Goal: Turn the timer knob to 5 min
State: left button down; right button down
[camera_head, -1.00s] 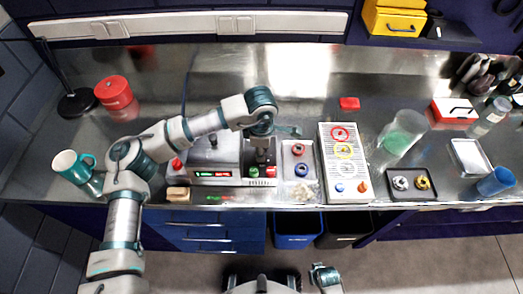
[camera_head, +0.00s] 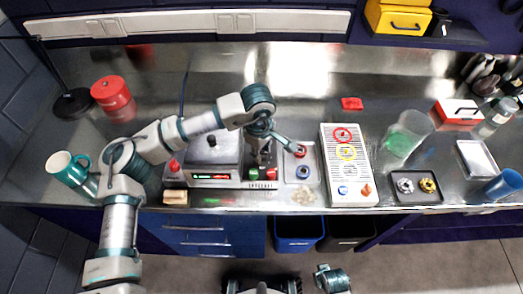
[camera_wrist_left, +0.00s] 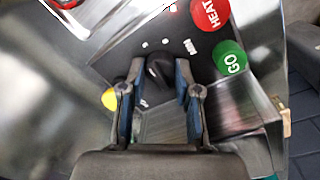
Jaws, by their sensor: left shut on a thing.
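The timer knob (camera_wrist_left: 158,68) is black and sits on the dark front panel of the heating unit (camera_head: 212,150). In the left wrist view it lies between the fingertips of my left gripper (camera_wrist_left: 158,78), which is shut on it. In the head view my left gripper (camera_head: 264,158) comes down on the right part of the unit and hides the knob. White marks stand on the panel around the knob, too small to read, so I cannot tell its setting.
A red HEAT button (camera_wrist_left: 209,16) and a green GO button (camera_wrist_left: 229,57) are close beside the knob. A teal mug (camera_head: 66,169) stands at the left.

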aim_at(261, 153)
pick_arm(q)
jog(key=shift+f, duration=0.15)
jog(key=c, duration=0.9)
grip_release()
jog(key=shift+o, duration=0.4)
jog(key=shift+w, duration=0.1)
jog(key=shift+r, duration=0.45)
notch_tip(261, 153, up, 11)
jog(key=shift+s+a, duration=0.15)
jog(key=shift+s, duration=0.1)
